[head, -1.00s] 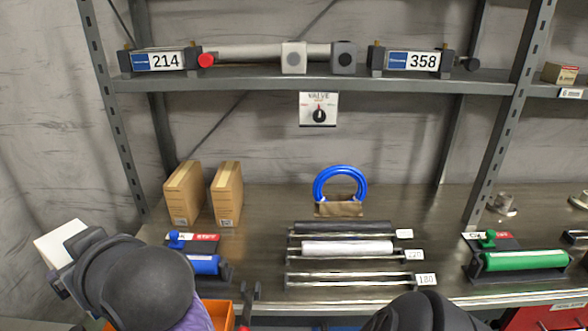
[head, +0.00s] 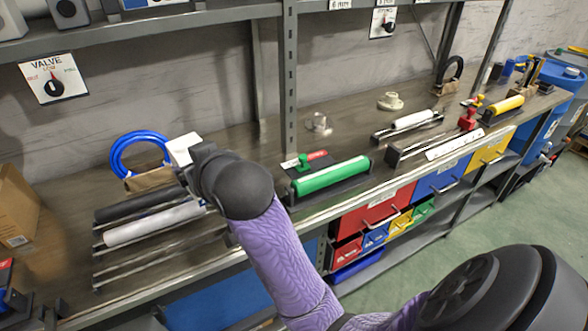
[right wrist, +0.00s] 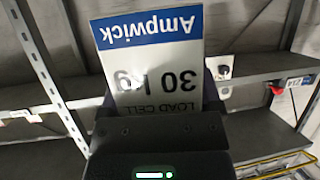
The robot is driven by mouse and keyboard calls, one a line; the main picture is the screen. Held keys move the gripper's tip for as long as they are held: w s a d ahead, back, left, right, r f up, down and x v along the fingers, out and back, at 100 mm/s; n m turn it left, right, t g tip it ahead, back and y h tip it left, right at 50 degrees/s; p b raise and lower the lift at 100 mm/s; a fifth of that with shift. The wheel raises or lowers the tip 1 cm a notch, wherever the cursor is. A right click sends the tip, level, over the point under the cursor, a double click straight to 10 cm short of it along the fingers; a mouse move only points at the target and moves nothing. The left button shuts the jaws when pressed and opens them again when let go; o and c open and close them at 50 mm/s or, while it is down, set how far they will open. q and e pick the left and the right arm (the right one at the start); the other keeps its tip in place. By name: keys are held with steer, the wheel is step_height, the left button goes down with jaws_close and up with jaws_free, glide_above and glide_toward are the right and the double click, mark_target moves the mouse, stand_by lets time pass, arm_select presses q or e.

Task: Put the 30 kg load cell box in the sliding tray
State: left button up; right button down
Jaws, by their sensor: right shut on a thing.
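The 30 kg load cell box (head: 184,147) is a small white box held at the tip of my right gripper (head: 194,160) in the head view. In the right wrist view the box (right wrist: 150,75) fills the upper middle, its label upside down with a blue Ampwick band and "30 kg LOAD CELL". My right gripper is shut on it; the fingertips are mostly hidden. I cannot pick out a sliding tray for certain in these views. My left gripper is not in view.
A blue ring (head: 138,152) stands behind a rack of rollers (head: 155,222) on the bench. A green roller (head: 331,176) lies right of my gripper. A shelf post (head: 290,75) rises behind it. Coloured drawers, including a red one (head: 371,212), sit below. Floor is open at right.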

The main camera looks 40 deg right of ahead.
steer(key=w+d+f+m+h, duration=0.2)
steer(key=w+d+f, duration=0.1)
steer(key=d+f, duration=0.7)
steer(key=f+b, duration=0.1)
steer(key=f, duration=0.2)
steer(key=d+f+b, duration=0.1)
steer(key=f, duration=0.2)
steer(key=f+b, duration=0.1)
steer(key=f, duration=0.2)
steer(key=shift+d+f+b, duration=0.2)
steer(key=shift+f+b, duration=0.1)
steer(key=shift+f, duration=0.1)
steer(key=shift+r, duration=0.15)
jaws_free()
